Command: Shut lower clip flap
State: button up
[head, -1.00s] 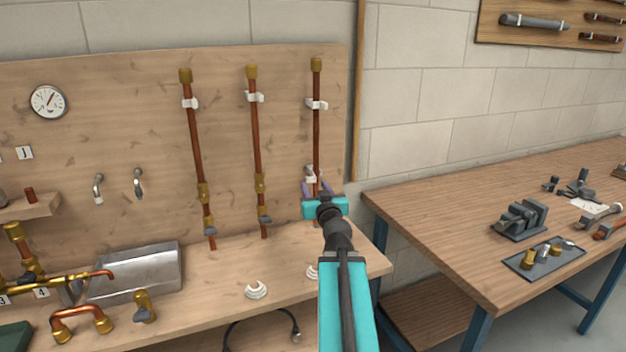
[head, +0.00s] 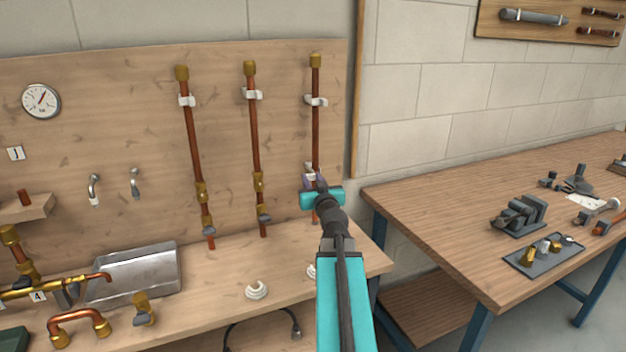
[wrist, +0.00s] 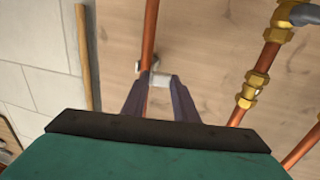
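The right-hand copper pipe (head: 316,132) stands upright against the wooden board. Its upper white clip (head: 316,101) is around it. The lower white clip (head: 309,167) is partly hidden by my gripper (head: 314,181), which is right at it. In the wrist view, the two dark fingers of my gripper (wrist: 160,82) stand apart, one on each side of the white clip piece (wrist: 161,80), with hardly any gap to it. Whether they squeeze it I cannot tell. A small pale part (wrist: 138,67) shows beside the pipe (wrist: 150,35). The flap's exact angle is not clear.
Two more copper pipes with brass fittings (head: 258,182) stand to the left. A white loose ring-like part (head: 256,290) lies on the bench, and another is partly behind my arm. A metal tray (head: 135,272) is further left. A second table (head: 430,215) stands at the right.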

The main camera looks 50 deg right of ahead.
jog(key=shift+c, duration=1.3)
jog(key=shift+w+d+r, duration=0.1)
jog(key=shift+d+r, duration=0.05)
jog(key=shift+f, duration=0.3)
jog(key=shift+b, duration=0.5)
